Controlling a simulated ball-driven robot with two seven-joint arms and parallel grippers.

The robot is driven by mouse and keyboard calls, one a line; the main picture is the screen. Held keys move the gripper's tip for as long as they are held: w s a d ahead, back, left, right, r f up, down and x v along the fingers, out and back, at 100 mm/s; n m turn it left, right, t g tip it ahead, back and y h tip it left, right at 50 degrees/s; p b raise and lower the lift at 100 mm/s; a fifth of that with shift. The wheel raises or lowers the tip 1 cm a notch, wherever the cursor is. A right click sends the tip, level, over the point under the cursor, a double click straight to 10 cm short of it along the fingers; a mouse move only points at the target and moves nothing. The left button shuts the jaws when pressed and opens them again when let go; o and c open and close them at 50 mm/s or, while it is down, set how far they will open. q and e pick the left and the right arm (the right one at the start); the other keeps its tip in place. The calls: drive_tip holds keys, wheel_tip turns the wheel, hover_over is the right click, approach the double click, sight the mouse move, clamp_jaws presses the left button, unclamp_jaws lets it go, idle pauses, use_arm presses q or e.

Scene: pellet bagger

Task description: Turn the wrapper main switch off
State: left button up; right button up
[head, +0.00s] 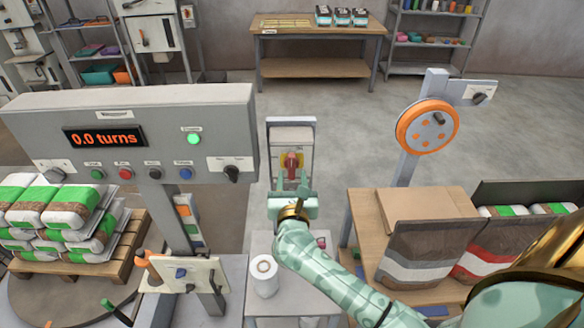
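A red rotary switch (291,161) on a yellow plate sits on the front of a grey box at the centre of the head view. Its red handle looks about upright. My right gripper (291,180) is just in front of and below the switch in the picture. Its two fingers point toward the box and stand apart, with nothing visible between them. They partly cover the lower part of the box, and I cannot tell whether they touch the switch. My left gripper is not in view.
A control panel (130,104) with a "0.0 turns" display, a lit green lamp and several buttons stands at left. A pallet (116,262) of bags is below it. A white roll (264,276) stands near my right arm. Paper bags and a carton (405,208) are at right.

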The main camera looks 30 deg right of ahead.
sight(292, 168)
drive_tip(key=shift+x, duration=2.1)
drive_tip(key=c, duration=0.6)
